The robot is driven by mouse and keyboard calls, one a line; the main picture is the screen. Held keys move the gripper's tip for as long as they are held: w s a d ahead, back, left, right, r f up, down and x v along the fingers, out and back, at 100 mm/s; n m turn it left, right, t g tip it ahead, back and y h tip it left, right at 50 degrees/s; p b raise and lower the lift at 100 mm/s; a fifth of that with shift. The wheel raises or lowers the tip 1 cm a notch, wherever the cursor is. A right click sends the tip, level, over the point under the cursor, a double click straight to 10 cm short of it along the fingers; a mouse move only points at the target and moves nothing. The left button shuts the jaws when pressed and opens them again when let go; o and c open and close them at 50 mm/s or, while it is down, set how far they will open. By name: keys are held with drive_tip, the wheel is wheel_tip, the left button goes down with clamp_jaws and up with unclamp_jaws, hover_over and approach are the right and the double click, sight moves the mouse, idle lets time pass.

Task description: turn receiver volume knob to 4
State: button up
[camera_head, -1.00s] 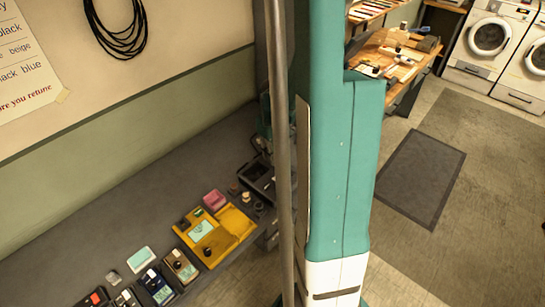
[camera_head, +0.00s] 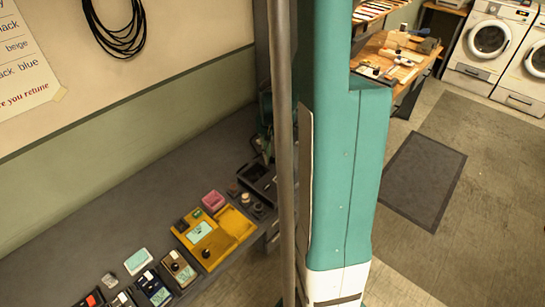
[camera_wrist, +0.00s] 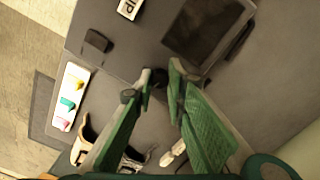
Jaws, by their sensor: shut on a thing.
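My gripper (camera_wrist: 161,82) has green fingers, and in the wrist view they close around a small dark knob-like piece (camera_wrist: 162,75) at their tips. The piece is mostly hidden by the fingertips, so its pointer and any scale marks cannot be read. It is on or beside a grey surface, near a dark rectangular panel (camera_wrist: 203,30). I cannot tell for sure which body is the receiver. In the head view the gripper end is partly hidden behind a pole and my arm, above a dark box (camera_head: 258,182) at the bench's right end.
A yellow device (camera_head: 212,237) and several smaller devices stand along the grey bench (camera_head: 130,235) to the left. In the wrist view, a dark block (camera_wrist: 96,41), a white label (camera_wrist: 130,8) and a white strip with coloured pieces (camera_wrist: 69,97) lie around the gripper.

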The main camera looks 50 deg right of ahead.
sight(272, 158)
drive_tip(key=m, duration=0.7)
drive_tip(key=shift+b, duration=0.3)
drive_tip(key=m, duration=0.6)
drive_tip(key=shift+m, duration=0.3)
drive_tip(key=o, duration=0.9)
drive_tip(key=shift+r, duration=0.1)
drive_tip(key=shift+r, duration=5.95)
